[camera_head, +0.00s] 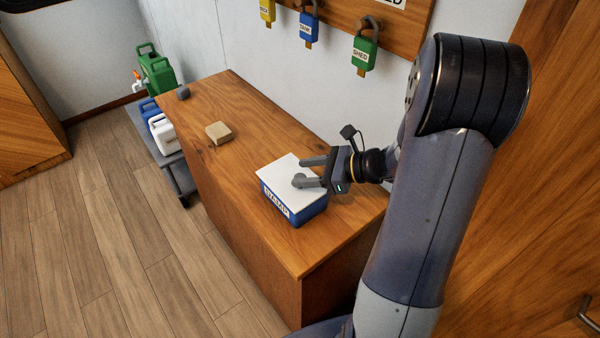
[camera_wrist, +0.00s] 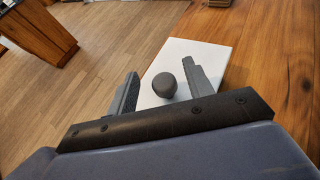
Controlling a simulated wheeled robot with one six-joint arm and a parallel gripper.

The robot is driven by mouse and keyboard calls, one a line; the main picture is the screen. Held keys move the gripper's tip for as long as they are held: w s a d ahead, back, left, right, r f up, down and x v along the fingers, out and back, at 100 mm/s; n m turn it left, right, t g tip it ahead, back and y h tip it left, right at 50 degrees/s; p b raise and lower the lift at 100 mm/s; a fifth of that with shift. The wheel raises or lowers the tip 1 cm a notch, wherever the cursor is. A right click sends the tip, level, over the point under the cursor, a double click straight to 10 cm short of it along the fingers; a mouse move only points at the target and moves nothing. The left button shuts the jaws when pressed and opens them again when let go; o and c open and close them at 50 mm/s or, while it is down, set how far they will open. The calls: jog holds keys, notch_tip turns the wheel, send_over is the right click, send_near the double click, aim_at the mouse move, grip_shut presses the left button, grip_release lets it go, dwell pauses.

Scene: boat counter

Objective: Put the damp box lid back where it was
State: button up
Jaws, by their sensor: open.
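A blue box (camera_head: 292,208) with a white label stands on the wooden counter. Its white lid (camera_head: 281,174) lies on top of it and looks flat and seated. The lid (camera_wrist: 205,53) also shows in the wrist view, with a dark round knob (camera_wrist: 165,85) on it. My gripper (camera_head: 303,171) is open over the lid. In the wrist view its two fingers (camera_wrist: 161,74) stand on either side of the knob, with a visible gap on each side. Contact with the lid cannot be told. The box's inside is hidden.
The wooden counter (camera_head: 240,115) also bears a tan block (camera_head: 219,132) and a small dark object (camera_head: 183,92) farther back. Padlocks, including a green one (camera_head: 364,53), hang on a wall board. Jerrycans, including a green one (camera_head: 155,70), stand beside the counter's far end.

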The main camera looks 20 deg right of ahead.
aim_at(300, 176)
jog(key=shift+v, duration=2.8)
jog(key=x, duration=0.7)
jog(key=shift+w+a+f+b, duration=0.1)
jog(key=shift+a+f+b, duration=0.15)
jog(key=shift+f+b, duration=0.5)
jog(key=shift+r+p, duration=0.4)
jog(key=shift+p, duration=0.4)
jog(key=shift+r, duration=0.2)
